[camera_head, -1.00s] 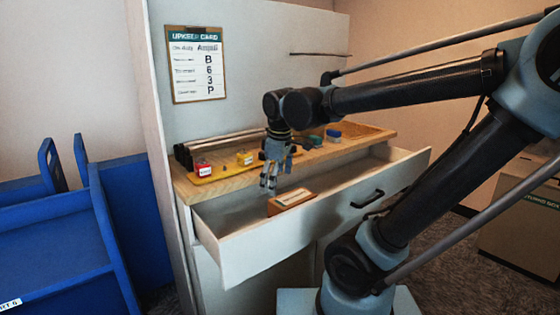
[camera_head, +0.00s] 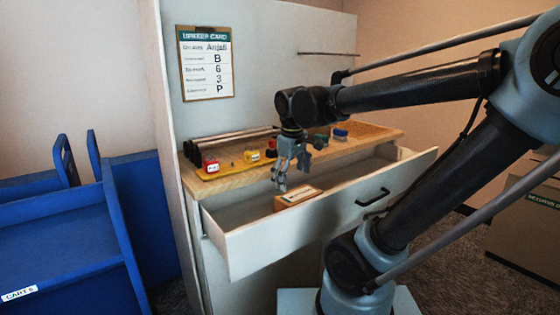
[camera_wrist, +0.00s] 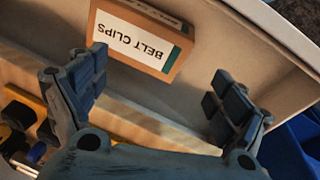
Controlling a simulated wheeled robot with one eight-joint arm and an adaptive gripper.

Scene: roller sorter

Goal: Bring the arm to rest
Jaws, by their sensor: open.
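My gripper (camera_head: 280,183) hangs over the open drawer (camera_head: 243,254) with its fingers pointing down. In the wrist view my gripper (camera_wrist: 155,95) has its fingers wide apart with nothing between the tips. A small tan box (camera_head: 299,196) lies in the drawer just below and to the right of the fingers. In the wrist view this box (camera_wrist: 143,36) carries a white label reading "BELT CLIPS" and lies beyond the fingers, apart from them. My arm reaches in from the right across the drawer and shelf.
A wooden shelf (camera_head: 232,180) above the drawer holds a yellow tray with red and yellow blocks, dark rollers (camera_head: 230,143) and a blue block (camera_head: 340,134). An upkeep card (camera_head: 207,65) hangs behind. A blue cart (camera_head: 62,240) stands left; a box (camera_head: 525,235) stands right.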

